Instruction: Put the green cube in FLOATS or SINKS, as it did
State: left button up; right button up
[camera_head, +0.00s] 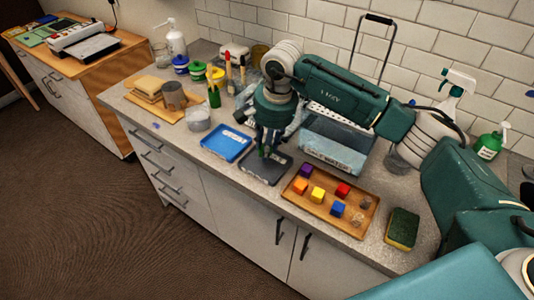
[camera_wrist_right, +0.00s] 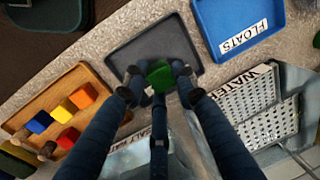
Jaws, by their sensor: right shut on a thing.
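The green cube (camera_wrist_right: 160,75) is between the fingertips of my right gripper (camera_wrist_right: 160,84) in the wrist view, and the gripper is shut on it. The cube is over the dark grey tray (camera_wrist_right: 125,57); I cannot tell if it touches the tray's floor. In the head view my right gripper (camera_head: 266,150) points down at the dark tray (camera_head: 280,172), and the cube is hidden there. No label shows on this tray. The blue tray (camera_head: 240,133) marked FLOATS (camera_wrist_right: 215,12) stands beside it and is empty. My left gripper is not in view.
A wooden tray (camera_head: 350,228) with several coloured cubes lies at the right, near a sponge (camera_head: 403,228). A clear water tank (camera_head: 335,148) stands behind the dark tray. Jars and bottles stand at the back left.

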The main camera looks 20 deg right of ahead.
notch_tip(320, 180, down, 4)
jog(key=shift+r+p, duration=0.25)
jog(key=shift+p, duration=0.35)
jog(key=shift+f, duration=0.25)
jog(key=shift+f, duration=0.1)
jog(key=shift+f+b, duration=0.1)
jog(key=shift+b, duration=0.25)
jog(key=o, duration=1.1)
jog(key=shift+r, duration=0.2)
